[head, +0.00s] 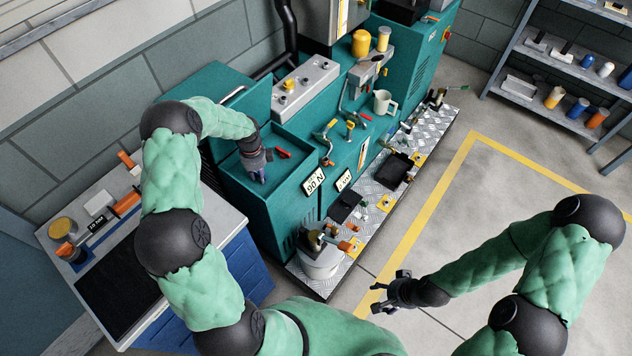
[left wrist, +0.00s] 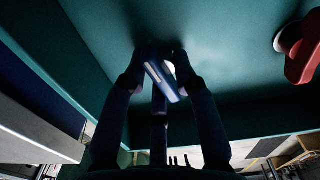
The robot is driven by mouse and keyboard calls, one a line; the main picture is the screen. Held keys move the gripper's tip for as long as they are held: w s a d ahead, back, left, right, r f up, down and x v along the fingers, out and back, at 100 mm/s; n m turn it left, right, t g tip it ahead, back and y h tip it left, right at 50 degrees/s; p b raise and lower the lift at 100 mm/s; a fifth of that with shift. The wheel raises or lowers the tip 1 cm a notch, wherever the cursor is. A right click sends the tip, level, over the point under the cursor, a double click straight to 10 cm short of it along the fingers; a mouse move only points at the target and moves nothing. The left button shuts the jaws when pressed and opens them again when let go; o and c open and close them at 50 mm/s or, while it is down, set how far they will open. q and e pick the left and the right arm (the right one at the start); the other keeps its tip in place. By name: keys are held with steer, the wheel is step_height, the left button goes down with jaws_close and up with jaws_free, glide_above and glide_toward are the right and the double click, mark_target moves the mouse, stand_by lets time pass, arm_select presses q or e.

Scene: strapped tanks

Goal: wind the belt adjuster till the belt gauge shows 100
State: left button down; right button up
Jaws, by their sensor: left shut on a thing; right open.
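My left gripper (head: 259,174) reaches down into the open teal bay and is shut on a small blue piece with a pale stripe (left wrist: 165,80), which I take to be the belt adjuster. The left gripper's fingers (left wrist: 160,68) lie on both sides of this piece, against the teal surface. Its lower part is hidden. The white plate that I take for the belt gauge (head: 313,182) is on the teal front and appears to read 90 N, upside down in the head view. My right gripper (head: 383,292) is open and empty above the floor.
A red handle (head: 282,153) is close to the left gripper; it also shows in the left wrist view (left wrist: 304,48). A grey-topped bench (head: 210,228) is at the left. Open floor lies at the right.

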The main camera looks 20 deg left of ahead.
arm_select(q)
steer(key=shift+w+a+r, duration=0.3)
steer(key=shift+a+r, duration=0.1)
steer(key=shift+r, duration=0.05)
steer(key=m+p, duration=0.1)
steer(key=m, duration=0.1)
steer(key=shift+m+p, duration=0.3)
steer(key=shift+a+m+p, duration=0.1)
steer(key=shift+m+p, duration=0.25)
steer(key=shift+m, duration=0.75)
steer(key=shift+m+p, duration=0.4)
steer(key=shift+m, duration=0.2)
steer(key=c, duration=1.2)
jaws_free()
steer(key=shift+c, duration=0.2)
steer(key=shift+o, duration=0.2)
steer(key=shift+s+f, duration=0.1)
steer(key=shift+f, duration=0.1)
steer(key=shift+d, duration=0.2)
